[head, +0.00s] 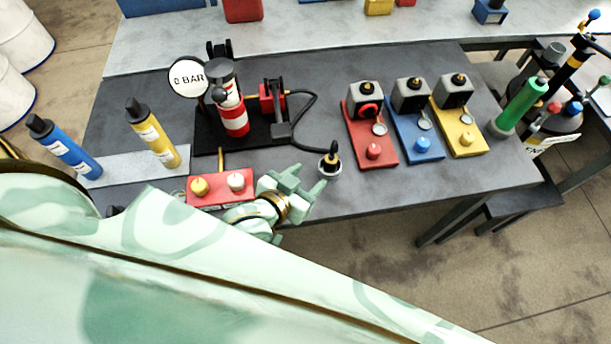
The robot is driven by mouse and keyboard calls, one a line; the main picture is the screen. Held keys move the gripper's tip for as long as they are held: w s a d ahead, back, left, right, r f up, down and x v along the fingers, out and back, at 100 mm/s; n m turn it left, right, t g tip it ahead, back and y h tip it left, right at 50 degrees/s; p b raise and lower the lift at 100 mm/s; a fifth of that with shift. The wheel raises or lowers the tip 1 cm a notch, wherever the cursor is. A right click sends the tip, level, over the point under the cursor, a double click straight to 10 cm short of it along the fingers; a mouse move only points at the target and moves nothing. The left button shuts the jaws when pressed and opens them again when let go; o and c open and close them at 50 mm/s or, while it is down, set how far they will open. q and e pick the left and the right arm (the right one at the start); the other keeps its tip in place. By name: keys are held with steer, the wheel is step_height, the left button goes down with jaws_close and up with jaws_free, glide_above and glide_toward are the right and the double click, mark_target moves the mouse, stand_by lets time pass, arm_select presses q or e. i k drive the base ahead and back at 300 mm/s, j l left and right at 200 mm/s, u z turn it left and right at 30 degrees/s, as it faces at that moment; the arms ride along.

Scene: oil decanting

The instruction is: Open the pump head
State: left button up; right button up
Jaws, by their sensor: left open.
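The pump stands on a black base plate (205,135) at the left middle of the dark table. Its upright cylinder (232,115) has red and white bands below a grey upper part, with black parts at the top. I cannot tell whether its head is open or shut. A red block (270,97) stands beside it, and a black hose (312,115) runs right to a nozzle (331,160) in a small round holder. My left gripper (308,184) is open and empty, just left of and in front of the nozzle holder. My right gripper is not in view.
A round gauge reading 0 BAR (188,77) is left of the cylinder. A red two-knob box (207,198) is beside my left wrist. Blue (68,150) and yellow (155,138) cartridges stand left. Red (371,148), blue (418,147) and yellow (463,138) stations stand right.

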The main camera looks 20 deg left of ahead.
mark_target(219, 71)
steer(key=u, duration=1.45)
steer(key=i+l+z, duration=0.1)
steer(key=l+z, duration=0.15)
steer(key=l, duration=0.15)
